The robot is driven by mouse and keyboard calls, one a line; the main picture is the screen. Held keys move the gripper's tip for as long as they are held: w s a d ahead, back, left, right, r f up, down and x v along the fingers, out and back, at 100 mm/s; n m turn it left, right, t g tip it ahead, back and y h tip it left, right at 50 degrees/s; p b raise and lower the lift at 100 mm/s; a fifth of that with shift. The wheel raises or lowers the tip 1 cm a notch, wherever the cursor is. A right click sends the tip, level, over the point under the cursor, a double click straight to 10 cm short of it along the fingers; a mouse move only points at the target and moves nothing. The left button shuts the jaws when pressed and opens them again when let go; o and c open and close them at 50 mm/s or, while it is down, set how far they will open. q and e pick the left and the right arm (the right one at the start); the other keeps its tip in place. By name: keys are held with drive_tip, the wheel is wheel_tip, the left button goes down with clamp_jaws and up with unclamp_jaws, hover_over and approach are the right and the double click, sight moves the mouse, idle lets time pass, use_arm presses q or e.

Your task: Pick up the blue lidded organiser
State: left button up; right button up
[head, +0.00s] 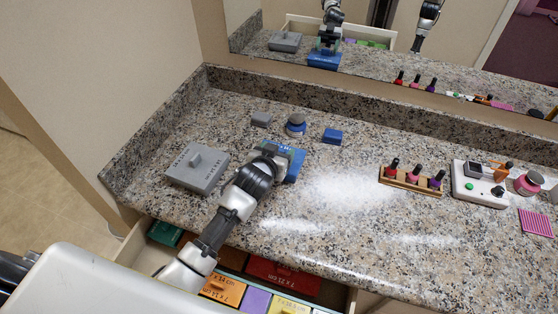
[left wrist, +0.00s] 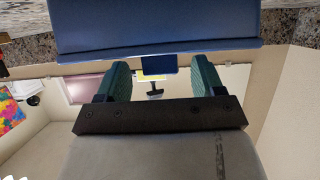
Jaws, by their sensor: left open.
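The blue lidded organiser (head: 293,172) lies on the granite counter, partly hidden by my left gripper (head: 272,152). In the left wrist view its blue body (left wrist: 160,25) fills the top, and a small blue tab, seemingly its knob (left wrist: 157,63), shows between the fingertips. My left gripper (left wrist: 162,75) is open, its two green fingers on either side of the tab with gaps between. The right gripper is not directly in view; only part of another arm shows reflected in the mirror.
A grey lidded organiser (head: 197,168) stands close on the left. Behind are a grey block (head: 261,119), a round jar (head: 296,124) and a small blue box (head: 332,136). A nail polish rack (head: 411,181) stands right. An open drawer (head: 338,299) holds several coloured boxes below.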

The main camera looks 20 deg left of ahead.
use_arm(q)
drive_tip(key=shift+c, duration=0.3)
clamp_jaws()
drive_tip(key=shift+r, duration=0.1)
